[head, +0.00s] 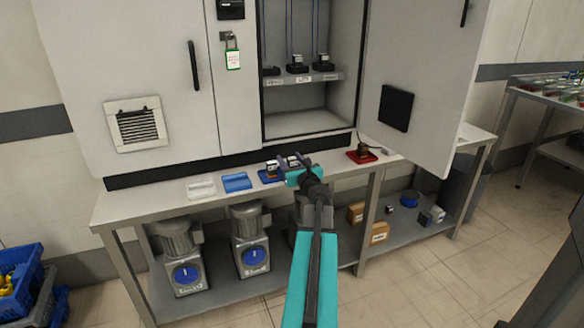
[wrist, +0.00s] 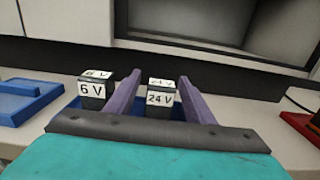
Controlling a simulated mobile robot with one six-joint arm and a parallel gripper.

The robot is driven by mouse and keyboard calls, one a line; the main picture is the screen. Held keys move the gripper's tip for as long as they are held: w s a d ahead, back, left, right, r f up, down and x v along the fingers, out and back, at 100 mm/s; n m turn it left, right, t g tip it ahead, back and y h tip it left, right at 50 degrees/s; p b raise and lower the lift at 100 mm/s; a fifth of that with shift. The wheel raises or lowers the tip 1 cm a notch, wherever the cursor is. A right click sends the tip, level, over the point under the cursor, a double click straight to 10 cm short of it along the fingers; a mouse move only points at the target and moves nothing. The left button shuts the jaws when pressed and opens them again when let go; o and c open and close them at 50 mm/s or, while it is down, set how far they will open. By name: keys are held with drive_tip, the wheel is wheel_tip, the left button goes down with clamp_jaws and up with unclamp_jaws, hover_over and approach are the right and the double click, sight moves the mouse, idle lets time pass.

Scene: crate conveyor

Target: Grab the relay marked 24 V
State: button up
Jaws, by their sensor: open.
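The relay marked 24 V (wrist: 160,103) is a small dark block with white labels on its top and front. It stands upright in a blue tray (wrist: 70,103) on the bench. In the wrist view it shows between the two purple fingers of my gripper (wrist: 158,78), which are open, with gaps on both sides. How far the fingers reach along it is unclear. A similar relay marked 6 V (wrist: 92,92) stands just outside the left finger. In the head view my gripper (head: 293,163) is over the tray and partly hides it.
A second blue tray (head: 236,182) and a white tray (head: 201,189) lie to the left on the bench. A red tray (head: 361,156) with a dark part is to the right. The open cabinet (head: 310,118) stands behind, its door (head: 425,80) swung out over the bench.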

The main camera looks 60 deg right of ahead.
drive_tip(key=shift+x, duration=1)
drive_tip(key=c, duration=1.1)
drive_tip(key=shift+r, duration=0.1)
